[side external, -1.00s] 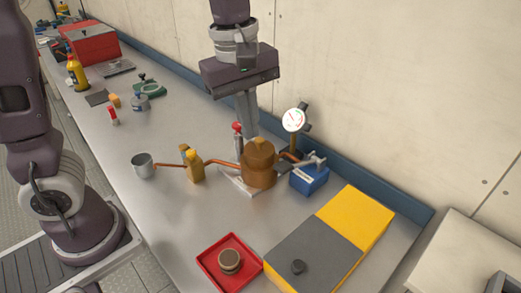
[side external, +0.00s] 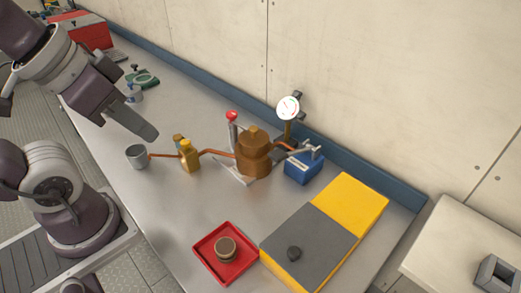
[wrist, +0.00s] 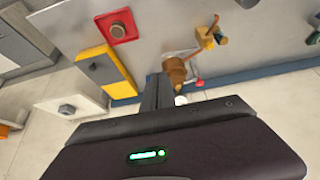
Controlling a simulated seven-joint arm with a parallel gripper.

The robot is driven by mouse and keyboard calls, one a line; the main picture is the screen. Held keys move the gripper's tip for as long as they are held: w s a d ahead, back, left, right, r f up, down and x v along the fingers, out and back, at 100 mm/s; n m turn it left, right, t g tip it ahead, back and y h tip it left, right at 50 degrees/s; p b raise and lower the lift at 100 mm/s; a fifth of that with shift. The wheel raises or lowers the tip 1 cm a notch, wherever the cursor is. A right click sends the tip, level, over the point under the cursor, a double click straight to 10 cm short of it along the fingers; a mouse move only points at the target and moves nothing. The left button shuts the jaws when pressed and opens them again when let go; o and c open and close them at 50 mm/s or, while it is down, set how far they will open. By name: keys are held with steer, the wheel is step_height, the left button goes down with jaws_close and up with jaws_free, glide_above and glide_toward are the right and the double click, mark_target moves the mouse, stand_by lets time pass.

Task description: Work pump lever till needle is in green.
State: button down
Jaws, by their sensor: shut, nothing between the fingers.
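The brown pump (side external: 253,158) stands on the grey bench, and it also shows in the wrist view (wrist: 175,70). Its lever, with a red knob (side external: 232,115), stands nearly upright at the pump's left; the knob also shows in the wrist view (wrist: 199,83). The round white gauge (side external: 289,107) is on a post behind the pump. Its face has red and green marks, but the needle is too small to read. My gripper (side external: 152,134) is shut and empty, tilted above the left part of the bench, well apart from the lever.
A blue box (side external: 304,168) sits right of the pump. A red tray (side external: 205,258) and a yellow-grey case (side external: 268,240) lie in front. The wall is close behind.

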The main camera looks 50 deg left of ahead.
steer(key=w+r+n+g, duration=0.1)
steer(key=w+r+n, duration=0.2)
steer(key=w+r, duration=0.15)
steer(key=n+g, duration=0.7)
steer(key=n, duration=0.8)
glide_above(277, 154)
steer(key=w, duration=0.3)
steer(key=w+x, duration=0.1)
steer(key=x, duration=0.3)
steer(key=shift+r, duration=0.1)
steer(key=x, duration=1.4)
steer(key=shift+w, duration=0.15)
